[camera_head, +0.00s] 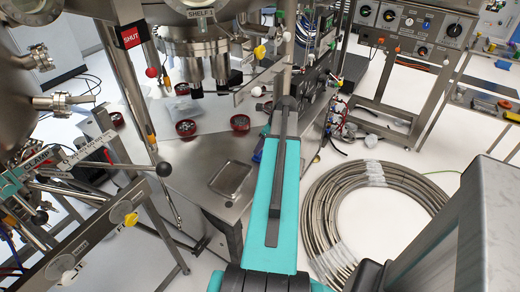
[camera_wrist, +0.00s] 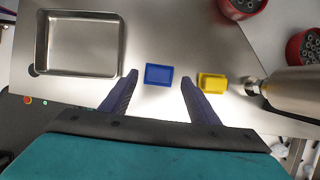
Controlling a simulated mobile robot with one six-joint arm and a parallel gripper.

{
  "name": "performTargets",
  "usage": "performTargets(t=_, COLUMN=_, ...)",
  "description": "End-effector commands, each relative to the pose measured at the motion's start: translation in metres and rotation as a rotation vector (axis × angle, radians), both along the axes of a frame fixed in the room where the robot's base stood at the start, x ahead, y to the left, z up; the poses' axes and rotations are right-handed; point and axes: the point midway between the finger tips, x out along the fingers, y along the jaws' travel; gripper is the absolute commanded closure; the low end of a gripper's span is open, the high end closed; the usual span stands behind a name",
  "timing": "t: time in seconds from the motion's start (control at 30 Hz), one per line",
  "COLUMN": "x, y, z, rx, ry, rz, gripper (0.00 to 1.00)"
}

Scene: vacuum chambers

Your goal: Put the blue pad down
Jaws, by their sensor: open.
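The blue pad (camera_wrist: 159,74) is a small rectangle with a raised rim, lying flat on the steel tabletop in the wrist view. My gripper (camera_wrist: 159,79) is open, with one dark finger on each side of the pad. A visible gap separates each finger from the pad, and nothing is held. How high the fingertips are above the tabletop is hard to tell. In the head view my teal arm reaches over the table and hides the gripper's fingers and most of the area around the pad.
A yellow pad (camera_wrist: 212,83) lies just right of the right finger. A metal cylinder (camera_wrist: 298,88) is beyond it. A shallow steel tray (camera_wrist: 122,44) is at left; it also shows in the head view (camera_head: 230,179). Red round containers (camera_wrist: 243,8) with small parts stand farther back.

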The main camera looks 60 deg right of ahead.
Motion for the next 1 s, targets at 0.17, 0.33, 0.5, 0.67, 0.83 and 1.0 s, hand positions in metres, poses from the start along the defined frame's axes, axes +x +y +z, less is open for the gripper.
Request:
performTargets(t=0.17, x=-0.010, y=0.000, z=0.022, rx=-0.001, ry=0.000, rz=-0.002, gripper=0.45)
performTargets(t=0.33, x=-0.018, y=0.000, z=0.042, rx=-0.001, ry=0.000, rz=0.000, gripper=0.45)
performTargets(t=0.5, x=-0.024, y=-0.001, z=0.057, rx=-0.001, ry=0.000, rz=-0.001, gripper=0.45)
performTargets(t=0.67, x=-0.027, y=-0.001, z=0.064, rx=0.000, ry=0.000, rz=-0.001, gripper=0.45)
performTargets(t=0.83, x=-0.028, y=-0.001, z=0.065, rx=0.001, ry=0.000, rz=-0.001, gripper=0.45)
performTargets(t=1.0, x=-0.028, y=-0.001, z=0.065, rx=0.001, ry=0.000, rz=-0.001, gripper=0.45)
